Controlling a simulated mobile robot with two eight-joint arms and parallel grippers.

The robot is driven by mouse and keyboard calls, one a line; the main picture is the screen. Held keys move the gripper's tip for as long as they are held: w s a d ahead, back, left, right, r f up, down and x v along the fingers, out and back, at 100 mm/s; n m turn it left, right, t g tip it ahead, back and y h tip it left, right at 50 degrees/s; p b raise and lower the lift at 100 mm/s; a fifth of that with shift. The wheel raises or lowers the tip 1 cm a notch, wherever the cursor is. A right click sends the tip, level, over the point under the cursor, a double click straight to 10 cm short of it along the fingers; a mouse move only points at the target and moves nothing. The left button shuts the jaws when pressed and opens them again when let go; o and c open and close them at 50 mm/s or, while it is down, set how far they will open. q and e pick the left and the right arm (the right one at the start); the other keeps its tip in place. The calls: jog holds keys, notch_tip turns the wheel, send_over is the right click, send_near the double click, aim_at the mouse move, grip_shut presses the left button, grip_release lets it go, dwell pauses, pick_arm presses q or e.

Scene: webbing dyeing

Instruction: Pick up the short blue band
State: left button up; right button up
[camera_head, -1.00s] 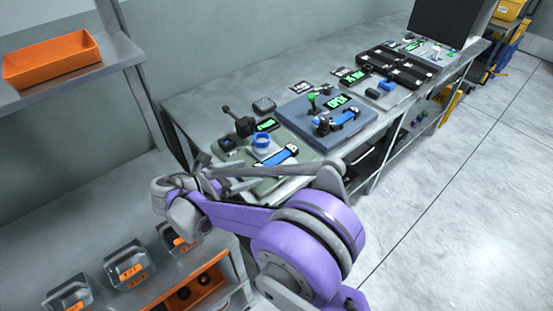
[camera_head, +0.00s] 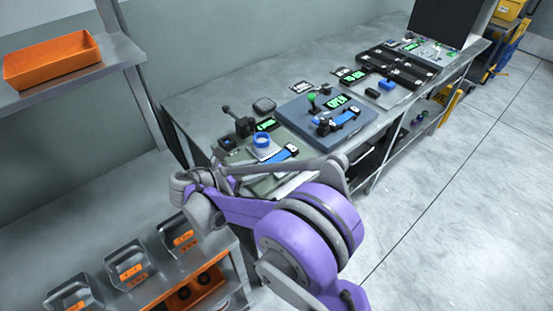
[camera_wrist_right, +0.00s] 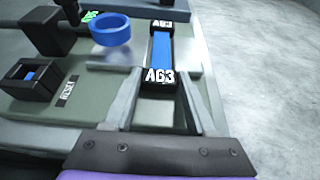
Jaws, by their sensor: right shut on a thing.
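The short blue band (camera_wrist_right: 161,50) runs between two black ends marked "A63" in the right wrist view. Its near black end (camera_wrist_right: 161,79) lies between the fingers of my right gripper (camera_wrist_right: 162,88), which is shut on it. The band's far end is clear of the fingers. The band lies over the green-grey board (camera_wrist_right: 60,112); I cannot tell if it touches it. In the head view, the band (camera_head: 278,156) shows beyond my purple right arm, its near part partly hidden. My left gripper is not in view.
A blue ring (camera_wrist_right: 110,30) sits left of the band. A black box (camera_wrist_right: 28,78) stands further left. A blue-grey board (camera_head: 320,110) with another blue band (camera_head: 342,119) is beyond. An orange tray (camera_head: 52,60) is on a shelf at left. Open floor lies right.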

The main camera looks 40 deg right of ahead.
grip_shut()
notch_tip(320, 180, up, 10)
jog(key=shift+a+p, duration=0.15)
jog(key=shift+p, duration=0.25)
